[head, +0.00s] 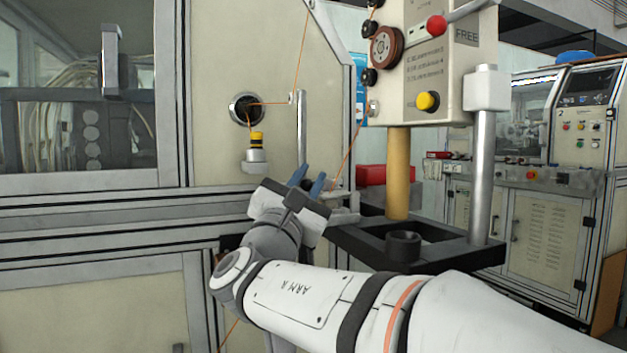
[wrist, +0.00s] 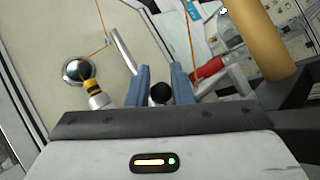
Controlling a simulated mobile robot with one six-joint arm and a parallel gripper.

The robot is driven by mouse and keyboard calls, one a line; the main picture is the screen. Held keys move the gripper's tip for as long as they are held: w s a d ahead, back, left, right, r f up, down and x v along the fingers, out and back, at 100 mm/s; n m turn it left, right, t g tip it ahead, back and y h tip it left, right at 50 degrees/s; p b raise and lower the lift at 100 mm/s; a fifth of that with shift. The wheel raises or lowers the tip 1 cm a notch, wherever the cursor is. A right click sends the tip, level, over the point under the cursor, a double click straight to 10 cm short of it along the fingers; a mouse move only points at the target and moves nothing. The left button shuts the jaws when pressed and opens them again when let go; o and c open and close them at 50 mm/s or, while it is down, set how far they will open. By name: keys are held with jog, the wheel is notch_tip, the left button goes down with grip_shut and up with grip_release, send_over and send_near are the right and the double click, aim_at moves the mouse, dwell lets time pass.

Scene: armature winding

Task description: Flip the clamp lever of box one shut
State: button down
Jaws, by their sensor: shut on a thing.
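My gripper (head: 308,184) is in front of the cream machine wall, low and left of the pillar-mounted winding box. In the wrist view its two blue fingers (wrist: 160,88) stand either side of a black ball knob (wrist: 160,93) and are shut on it. The knob looks like the end of a lever; its shaft is hidden by the gripper. Pale metal parts (head: 344,215) show just right of the gripper, partly covered by it. I cannot read any label naming box one.
The box marked FREE (head: 452,75) carries a red-knobbed lever (head: 435,26). Copper wire (head: 353,143) runs down close to my fingers. A yellow-and-black fitting (head: 257,145) hangs left of the gripper, and a metal rod (head: 301,125) stands behind it. A black base (head: 440,250) lies right.

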jog(key=shift+w+a+f, duration=0.2)
jog(key=shift+f, duration=0.5)
jog(key=c, duration=1.3)
grip_release()
jog(key=shift+s, duration=0.1)
jog(key=v, duration=0.2)
jog(key=p+v, duration=0.1)
jog(key=v, duration=0.3)
jog(key=shift+s+a+r, duration=0.1)
jog(key=shift+s+r, duration=0.1)
jog(key=shift+r, duration=0.1)
jog(key=shift+s+a+f+p, duration=0.1)
jog(key=shift+s+p, duration=0.1)
jog(key=shift+s, duration=0.15)
jog(key=shift+s+f+p, duration=0.1)
jog(key=shift+s+p, duration=0.05)
jog(key=shift+s, duration=0.2)
jog(key=shift+r, duration=0.1)
